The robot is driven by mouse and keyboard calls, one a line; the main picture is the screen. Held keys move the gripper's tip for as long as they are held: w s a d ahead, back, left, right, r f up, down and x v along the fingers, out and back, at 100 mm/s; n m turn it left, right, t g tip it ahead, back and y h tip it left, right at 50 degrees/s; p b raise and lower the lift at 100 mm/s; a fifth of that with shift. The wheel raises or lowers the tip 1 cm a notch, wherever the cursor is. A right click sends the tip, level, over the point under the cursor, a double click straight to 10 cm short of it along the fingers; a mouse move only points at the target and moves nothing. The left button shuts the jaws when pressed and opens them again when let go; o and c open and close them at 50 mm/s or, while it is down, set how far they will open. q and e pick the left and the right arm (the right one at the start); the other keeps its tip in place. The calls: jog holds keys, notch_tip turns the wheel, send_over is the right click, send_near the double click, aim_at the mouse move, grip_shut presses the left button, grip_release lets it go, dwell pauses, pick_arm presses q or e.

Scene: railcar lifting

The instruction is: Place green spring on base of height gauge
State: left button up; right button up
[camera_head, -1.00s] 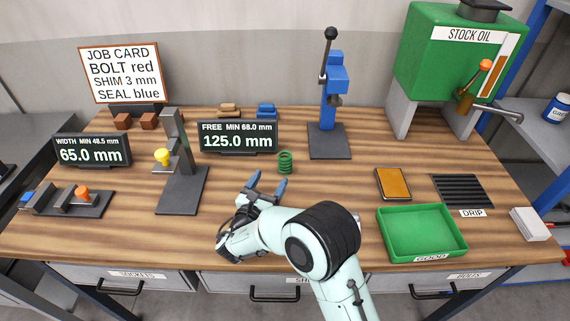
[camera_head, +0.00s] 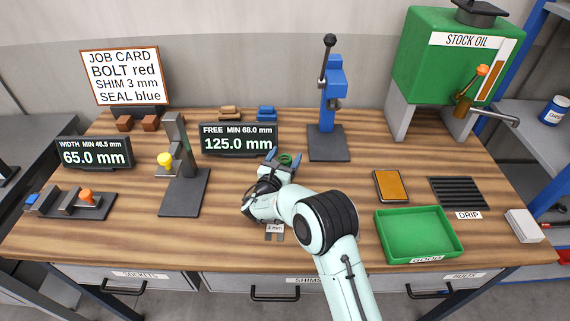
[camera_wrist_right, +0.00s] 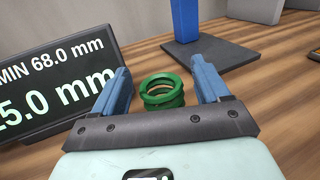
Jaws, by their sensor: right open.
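The green spring (camera_head: 286,159) stands upright on the table in front of the gauge display reading 125.0 mm. My right gripper (camera_head: 285,155) is open, with its blue fingers on either side of the spring. In the right wrist view the spring (camera_wrist_right: 162,92) shows between the two fingers (camera_wrist_right: 163,82), apart from both. The height gauge has a dark flat base (camera_head: 184,196), a grey column and a yellow-knobbed slide (camera_head: 165,159); it stands left of my right gripper. Its base is empty. My left gripper is not in view.
The displays (camera_head: 238,140) stand close behind and left of the spring. A blue press (camera_head: 329,145) stands behind right. A green GOOD tray (camera_head: 458,250), an orange-topped block (camera_head: 391,186) and a drip grate (camera_head: 458,192) lie to the right. A 3 mm shim (camera_head: 274,229) lies near my wrist.

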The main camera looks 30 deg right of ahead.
jog(key=c, duration=1.4)
